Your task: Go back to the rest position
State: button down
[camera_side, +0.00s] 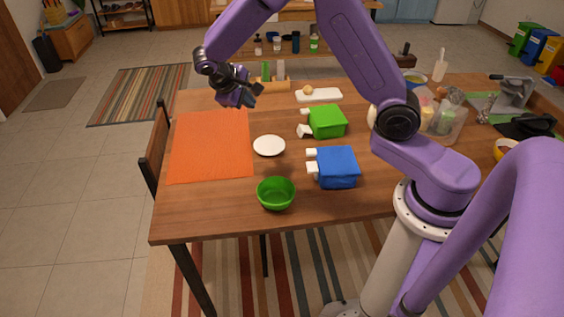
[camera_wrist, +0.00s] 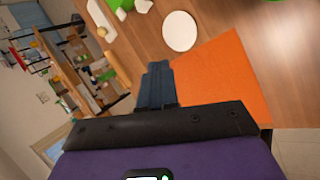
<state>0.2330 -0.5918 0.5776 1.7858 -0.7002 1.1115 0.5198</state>
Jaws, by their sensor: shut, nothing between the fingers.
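My gripper (camera_side: 249,100) hangs in the air above the far part of the table, near the far right corner of the orange mat (camera_side: 205,150). Its fingers are together and hold nothing. In the wrist view the shut fingers (camera_wrist: 155,72) point toward the table, with the orange mat (camera_wrist: 225,80) to their right. A green dispenser (camera_side: 327,121) and a blue dispenser (camera_side: 338,168), each with white spouts, stand on the table in the side view. A white plate (camera_side: 269,146) and a green bowl (camera_side: 276,194) are left of them.
A white tray (camera_side: 318,95) with a small round item lies toward the back. A clear container (camera_side: 443,119) and other kitchen items crowd the right side. A chair (camera_side: 157,150) stands at the table's left edge. The air around my gripper looks clear.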

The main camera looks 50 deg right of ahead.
jog(key=s+a+r+n+y, duration=0.1)
jog(key=s+a+n+y, duration=0.1)
jog(key=s, duration=0.9)
jog(key=s+a+r+n+y, duration=0.2)
jog(key=s+n+y, duration=0.1)
jog(key=s, duration=0.8)
jog(key=s+a+r+n+y, duration=0.2)
jog(key=s+n, duration=0.2)
jog(key=s, duration=0.8)
jog(key=shift+a+r+n+y, duration=0.15)
jog(key=shift+a+n+y, duration=0.15)
jog(key=shift+a+y, duration=0.1)
jog(key=shift+w, duration=0.1)
